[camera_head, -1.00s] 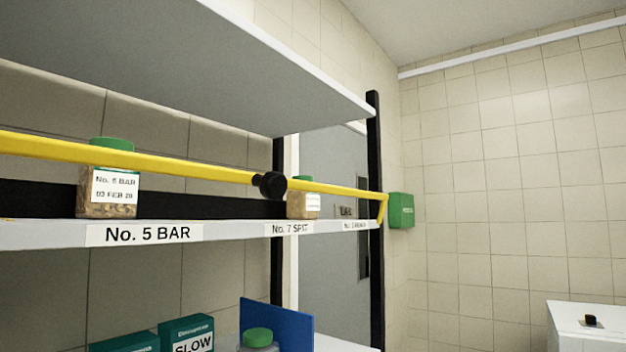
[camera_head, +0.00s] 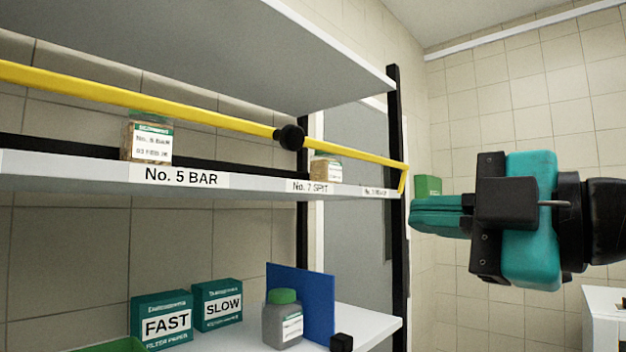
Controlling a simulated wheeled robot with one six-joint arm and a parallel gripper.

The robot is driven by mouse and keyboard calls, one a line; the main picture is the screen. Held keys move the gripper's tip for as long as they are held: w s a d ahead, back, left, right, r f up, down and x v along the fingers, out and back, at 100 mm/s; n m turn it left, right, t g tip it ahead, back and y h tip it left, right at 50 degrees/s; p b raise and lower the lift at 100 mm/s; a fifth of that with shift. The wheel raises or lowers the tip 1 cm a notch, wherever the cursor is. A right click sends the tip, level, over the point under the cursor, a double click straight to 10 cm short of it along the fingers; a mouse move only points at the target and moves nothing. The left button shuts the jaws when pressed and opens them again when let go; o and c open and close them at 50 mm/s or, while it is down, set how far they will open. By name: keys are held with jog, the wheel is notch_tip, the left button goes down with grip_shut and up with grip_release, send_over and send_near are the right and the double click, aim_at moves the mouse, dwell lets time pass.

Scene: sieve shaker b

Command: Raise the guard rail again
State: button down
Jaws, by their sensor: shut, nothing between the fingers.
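The guard rail (camera_head: 215,118) is a yellow bar running along the front of the middle shelf, above its edge and in front of the jars. A round black knob (camera_head: 290,137) sits on it. At its right end the rail bends down to the shelf by the black upright. My gripper (camera_head: 412,215) is teal and black and enters from the right. Its fingers are shut and empty, pointing left, just right of the black upright and below the rail's right end. It does not touch the rail.
The middle shelf (camera_head: 85,175) carries labelled jars, one (camera_head: 148,140) behind the rail. Below stand FAST (camera_head: 163,320) and SLOW (camera_head: 217,304) boxes, a green-lidded jar (camera_head: 283,320) and a blue panel (camera_head: 312,290). A black upright (camera_head: 397,250) stands beside my gripper. A green wall box (camera_head: 428,186) is behind it.

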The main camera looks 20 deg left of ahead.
aim_at(298, 130)
notch_tip(298, 130, up, 7)
jog(key=a+n+y, duration=0.2)
jog(key=n+y, duration=0.1)
jog(key=n, duration=0.2)
jog(key=shift+m+t, duration=0.3)
jog(key=p+x, duration=0.4)
jog(key=x, duration=0.1)
jog(key=p+x, duration=0.5)
jog(key=x, duration=0.1)
jog(key=shift+s+a, duration=0.15)
jog(key=shift+a, duration=0.2)
jog(key=shift+w+a+p, duration=0.2)
jog(key=shift+a+p, duration=0.2)
jog(key=shift+a, duration=0.1)
